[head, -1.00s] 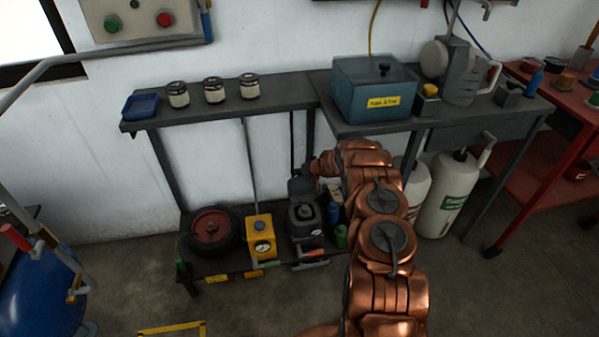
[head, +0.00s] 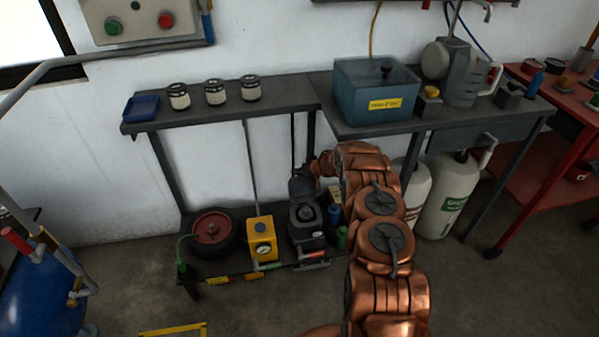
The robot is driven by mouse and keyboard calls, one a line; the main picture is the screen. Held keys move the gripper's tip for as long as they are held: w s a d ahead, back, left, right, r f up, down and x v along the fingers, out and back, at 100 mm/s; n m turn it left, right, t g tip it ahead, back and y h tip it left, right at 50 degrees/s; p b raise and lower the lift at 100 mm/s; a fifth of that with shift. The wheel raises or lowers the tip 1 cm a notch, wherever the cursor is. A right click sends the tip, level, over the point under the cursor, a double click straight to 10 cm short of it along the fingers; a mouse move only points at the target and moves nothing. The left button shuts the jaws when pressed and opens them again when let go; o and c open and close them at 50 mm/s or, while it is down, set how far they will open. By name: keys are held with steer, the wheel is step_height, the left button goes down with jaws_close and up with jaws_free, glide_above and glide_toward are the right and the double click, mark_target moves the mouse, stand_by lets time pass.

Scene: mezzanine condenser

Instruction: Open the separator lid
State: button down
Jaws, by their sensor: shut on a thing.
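The dark unit with a round top (head: 306,226), which I take to be the separator, stands on the low shelf under the bench. A dark grey lid (head: 301,187) is tipped up at its back, above the round top. My gripper (head: 313,177) is at the right side of this lid and appears shut on it. My wrist and copper arm hide part of the grip, so the fingertips are hard to make out.
A yellow gauge unit (head: 262,240) and a red-hubbed wheel (head: 212,232) stand to the left on the shelf. Small blue and green items (head: 340,236) are close on the right. The bench above (head: 290,112) carries three filters (head: 215,93) and a teal tank (head: 350,105).

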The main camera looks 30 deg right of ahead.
steer(key=shift+s+d+f, duration=0.25)
steer(key=shift+s+f, duration=0.05)
steer(key=shift+f, duration=0.2)
steer(key=shift+s+d+f, duration=0.25)
steer(key=shift+s+f, duration=0.05)
steer(key=shift+f, duration=0.15)
steer(key=c, duration=1)
jaws_free()
steer(key=shift+o, duration=0.8)
steer(key=shift+a, duration=0.2)
steer(key=shift+r, duration=0.1)
steer(key=shift+s+r, duration=0.4)
steer(key=shift+r, duration=0.2)
steer(key=s+d+r, duration=0.2)
steer(key=s+d, duration=0.2)
steer(key=s, duration=0.8)
